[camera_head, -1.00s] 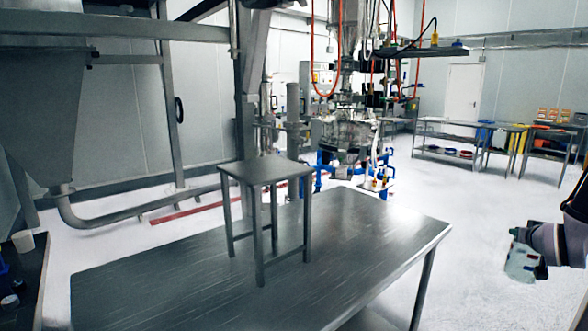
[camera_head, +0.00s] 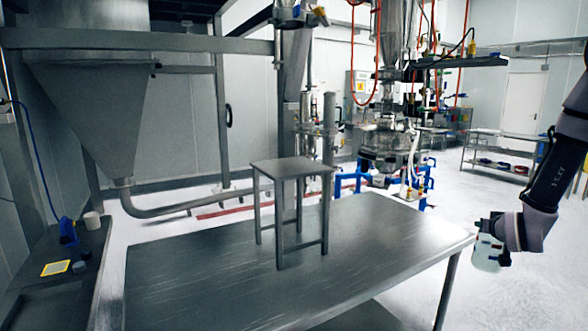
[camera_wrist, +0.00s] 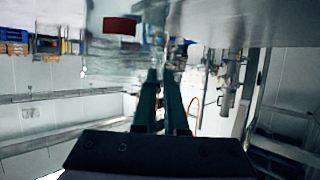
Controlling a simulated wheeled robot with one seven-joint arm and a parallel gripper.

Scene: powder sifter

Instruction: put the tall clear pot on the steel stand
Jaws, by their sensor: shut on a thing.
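The steel stand (camera_head: 292,168) is a square-topped stool-like frame with several legs, upright on the steel table (camera_head: 210,275). Its top is bare. The tall clear pot (camera_head: 488,256) is at the right in the head view, small and pale. My gripper (camera_wrist: 161,78) is shut on it; the two dark fingers reach side by side to its see-through wall in the wrist view. The pot is held beyond the table's right edge, to the right of the stand and apart from it. My gripper and wrist partly hide the pot in the head view.
The table around the stand is clear. A hopper (camera_head: 95,105) with a bent pipe stands behind left; the sifter machinery (camera_head: 385,140) stands behind the table.

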